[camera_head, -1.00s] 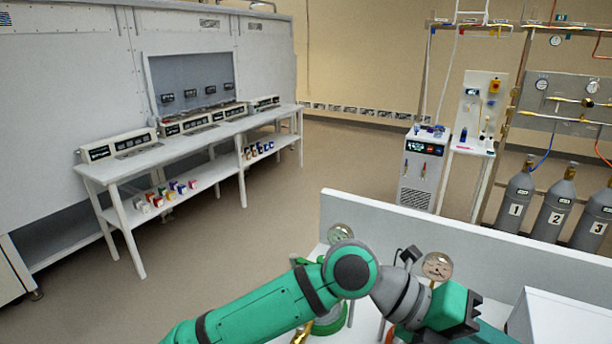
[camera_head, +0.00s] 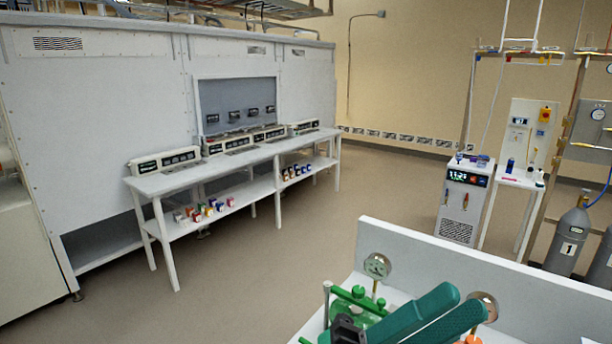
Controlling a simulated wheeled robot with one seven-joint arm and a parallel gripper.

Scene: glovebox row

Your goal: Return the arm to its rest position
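My arm's green links (camera_head: 430,312) show at the bottom right, low over the white bench, and run out of the picture at the bottom. A dark block at their left end is cut off by the bottom edge, and I cannot tell which part of me it is. No gripper fingers show.
On the white bench stand a green fitting (camera_head: 348,308) and two round gauges (camera_head: 377,266) (camera_head: 483,306), close to my arm. A raised white panel (camera_head: 470,270) runs behind them. A long table (camera_head: 165,184) stands left; grey cylinders (camera_head: 568,240) stand right. Open floor (camera_head: 270,265) lies between.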

